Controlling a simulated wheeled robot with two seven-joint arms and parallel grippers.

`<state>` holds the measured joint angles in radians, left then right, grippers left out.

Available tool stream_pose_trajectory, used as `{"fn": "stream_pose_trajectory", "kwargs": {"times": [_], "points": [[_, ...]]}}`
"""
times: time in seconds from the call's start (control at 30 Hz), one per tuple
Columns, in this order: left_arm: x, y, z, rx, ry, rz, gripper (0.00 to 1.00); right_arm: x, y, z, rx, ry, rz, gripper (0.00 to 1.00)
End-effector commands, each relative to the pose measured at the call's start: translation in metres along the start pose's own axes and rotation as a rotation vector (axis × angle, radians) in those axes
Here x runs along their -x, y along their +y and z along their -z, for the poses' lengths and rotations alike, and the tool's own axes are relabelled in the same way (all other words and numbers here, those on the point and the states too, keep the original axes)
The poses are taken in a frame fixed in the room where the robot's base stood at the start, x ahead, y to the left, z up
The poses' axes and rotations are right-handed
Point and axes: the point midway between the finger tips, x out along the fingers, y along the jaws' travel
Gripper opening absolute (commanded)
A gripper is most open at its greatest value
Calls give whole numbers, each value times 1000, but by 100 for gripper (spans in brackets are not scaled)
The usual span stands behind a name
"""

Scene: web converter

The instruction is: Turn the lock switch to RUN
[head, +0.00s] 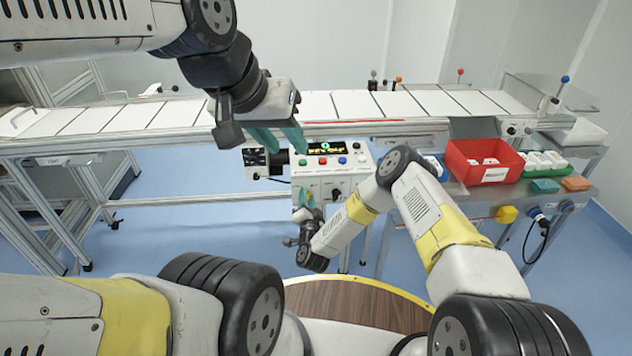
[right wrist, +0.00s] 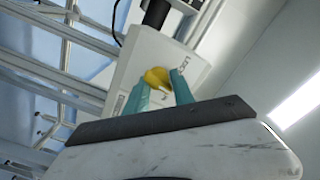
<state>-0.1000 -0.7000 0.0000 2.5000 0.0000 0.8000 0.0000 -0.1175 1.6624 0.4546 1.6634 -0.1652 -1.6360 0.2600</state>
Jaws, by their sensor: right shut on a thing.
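The control box (head: 345,165) stands in front of the conveyor, with a lit display and coloured buttons. In the right wrist view, the yellow lock switch (right wrist: 156,76) sticks out of a white panel (right wrist: 150,48). My right gripper (right wrist: 164,88) is shut on the switch, its teal fingers on either side. The panel labels are too small to read, so the switch's setting is unclear. In the head view, my right gripper (head: 306,200) is at the box's lower left and hides the switch. My left gripper (head: 288,150) hangs empty by the box's upper left, fingers apart.
The conveyor (head: 350,105) runs across behind the box. A round wooden table top (head: 350,302) lies in front of me.

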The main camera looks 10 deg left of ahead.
Motion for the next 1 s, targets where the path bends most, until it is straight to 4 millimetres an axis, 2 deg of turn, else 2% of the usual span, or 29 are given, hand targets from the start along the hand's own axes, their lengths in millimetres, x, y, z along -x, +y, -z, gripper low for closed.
{"fn": "stream_pose_trajectory", "kwargs": {"times": [0.03, 0.6, 1.0], "points": [[0, 0, 0, 0, 0, 0, 36, 1, 5, 0, -44, -1, -10, 0], [0, 0, 0, 0, 0, 0, 36, 2, 7, -2, -528, -2, -11, 0], [0, 0, 0, 0, 0, 0, 36, 2, 7, -3, -679, -4, -11, 0]]}}
